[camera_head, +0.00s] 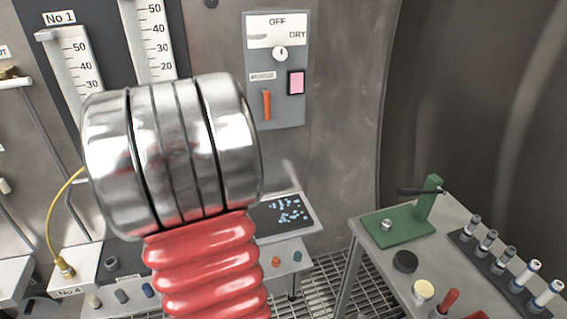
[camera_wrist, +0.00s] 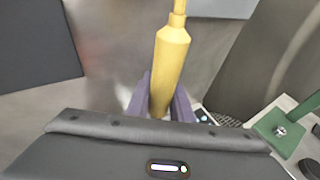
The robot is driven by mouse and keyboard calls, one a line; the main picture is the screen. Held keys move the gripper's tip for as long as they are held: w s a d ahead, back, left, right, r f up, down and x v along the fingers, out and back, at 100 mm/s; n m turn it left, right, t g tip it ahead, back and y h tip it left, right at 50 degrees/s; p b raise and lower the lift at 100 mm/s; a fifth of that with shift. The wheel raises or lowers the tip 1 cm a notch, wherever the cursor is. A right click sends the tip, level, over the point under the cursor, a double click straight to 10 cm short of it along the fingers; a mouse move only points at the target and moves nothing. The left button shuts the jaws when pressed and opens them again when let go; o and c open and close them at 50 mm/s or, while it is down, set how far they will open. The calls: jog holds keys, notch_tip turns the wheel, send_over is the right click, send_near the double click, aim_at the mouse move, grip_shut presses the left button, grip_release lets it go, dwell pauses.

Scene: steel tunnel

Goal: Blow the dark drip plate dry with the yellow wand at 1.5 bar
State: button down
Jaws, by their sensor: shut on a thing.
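The dark drip plate (camera_head: 268,222) lies on a light bench behind my arm in the head view. Light blue drops dot its surface, and my arm hides its left part. The yellow wand (camera_wrist: 172,65) shows in the wrist view, with its narrow end pointing up out of the picture. My gripper (camera_wrist: 161,100) is shut on the wand, with its purple-grey fingers on either side of the body. In the head view my gripper and the wand are hidden behind my red and silver arm. A small patch with blue spots (camera_wrist: 204,118) shows beside the right finger.
A grey wall panel (camera_head: 276,112) marked OFF and DRY has a round knob, an orange lever and a pink square. Scaled tubes (camera_head: 78,75) and a yellow hose (camera_head: 50,210) are at left. A side table (camera_head: 350,235) with a green stand (camera_head: 410,228) and several small cylinders is at right.

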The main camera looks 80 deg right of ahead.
jog(key=s+d+m+g, duration=0.2)
jog(key=s+d+g, duration=0.1)
jog(key=s, duration=0.9)
jog(key=shift+d+m, duration=0.3)
jog(key=shift+d, duration=0.5)
jog(key=shift+w, duration=0.1)
jog(key=shift+f, duration=0.2)
jog(key=shift+f, duration=1.35)
